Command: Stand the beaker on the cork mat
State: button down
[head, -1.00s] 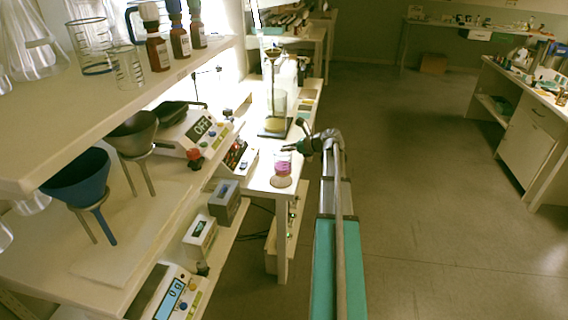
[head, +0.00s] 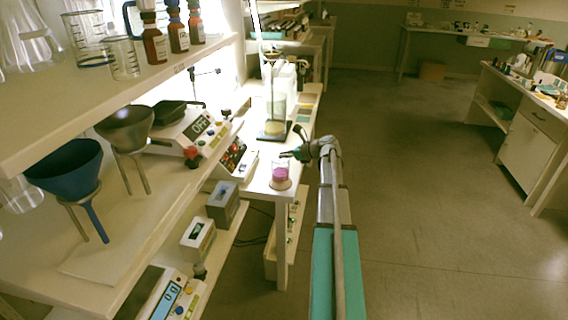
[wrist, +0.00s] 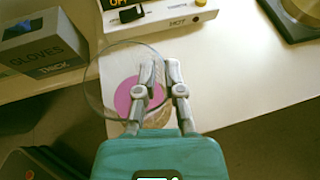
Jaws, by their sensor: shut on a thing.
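The beaker (head: 280,173) is clear glass with pink liquid in it. It stands upright at the near end of the white bench, over the round cork mat (head: 283,186). Its base looks at or just above the mat; I cannot tell whether they touch. In the wrist view the beaker (wrist: 101,82) is seen from above, and part of the tan mat (wrist: 157,119) shows beside the pink liquid. My gripper (head: 287,155) is shut on the beaker's upper wall at the rim. Its two fingers (wrist: 160,70) are close together there and hide part of the rim.
A hot plate (wrist: 165,17) and a grey glove box (wrist: 42,42) are beside the beaker. A stand with a glass column (head: 275,115) is farther back on the bench. The bench's near edge is close to the mat. The floor on the right is open.

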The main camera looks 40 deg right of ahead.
jog(key=shift+f+b, duration=0.5)
jog(key=shift+f, duration=0.3)
jog(key=shift+f, duration=0.2)
jog(key=c, duration=0.8)
grip_release()
jog(key=shift+r, duration=0.1)
jog(key=shift+o, duration=0.2)
jog(key=shift+r, duration=0.15)
jog(key=shift+s+d+r, duration=0.1)
jog(key=shift+s+r, duration=0.05)
jog(key=shift+s, duration=0.1)
jog(key=p+v, duration=0.4)
jog(key=v, duration=0.7)
jog(key=shift+s+p, duration=0.15)
jog(key=shift+p, duration=0.25)
jog(key=shift+d, duration=0.1)
